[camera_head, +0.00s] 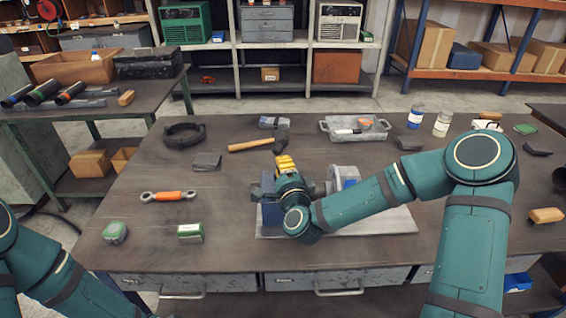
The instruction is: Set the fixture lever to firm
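The fixture stands on a grey base plate (392,222) near the front middle of the bench. Its blue block (271,212) shows left of my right wrist. A grey flanged pipe part (344,177) shows behind my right forearm. My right gripper (286,165) is over the left part of the fixture, where a yellow ribbed piece shows at the end of the wrist. Its fingertips do not show clearly, and I cannot tell whether it touches anything. I cannot make out the lever; my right arm covers much of the fixture. My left arm shows at lower left, its gripper out of view.
A hammer (252,145) lies just behind my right gripper. A grey tray (357,128) and bottles (442,123) stand farther back. An orange-handled wrench (168,196), a green-and-white box (190,233) and a tape measure (115,232) lie left. Bench space left of the fixture is mostly free.

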